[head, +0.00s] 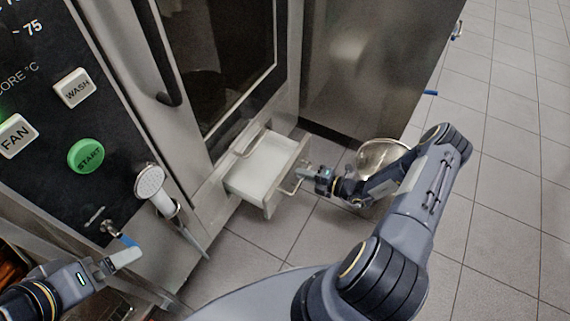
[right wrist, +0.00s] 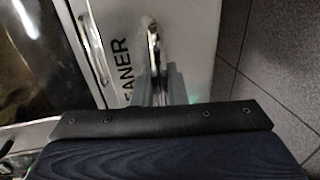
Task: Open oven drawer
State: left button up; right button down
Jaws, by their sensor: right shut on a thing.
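The oven drawer (head: 265,163) is white inside and stands pulled out from the lower front of the oven, low over the floor. Its front panel (right wrist: 185,22) has a metal bar handle (right wrist: 153,45). My right gripper (head: 301,174) is at the outer side of the drawer front, shut on the drawer handle. In the right wrist view its fingers (right wrist: 155,85) meet around the handle. My left gripper (head: 119,261) is at the lower left, in front of the oven panel and away from the drawer. Whether its fingers are apart is unclear.
The oven door (head: 215,60) with dark glass is above the drawer. A hand shower (head: 150,182) hangs left of the drawer. A metal bowl or bin (head: 372,155) stands behind my right forearm. A steel cabinet (head: 375,65) is at the back. Tiled floor (head: 510,150) is clear at right.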

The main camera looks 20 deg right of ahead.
jog(key=v, duration=0.2)
jog(key=f+v, duration=0.1)
jog(key=v, duration=0.2)
jog(key=shift+s+d, duration=0.15)
jog(key=shift+s, duration=0.05)
jog(key=c, duration=1.5)
grip_release()
jog(key=shift+c, duration=0.2)
jog(key=p+v, duration=0.1)
jog(key=v, duration=0.6)
jog(key=shift+s+d, duration=0.25)
jog(key=shift+s, duration=0.05)
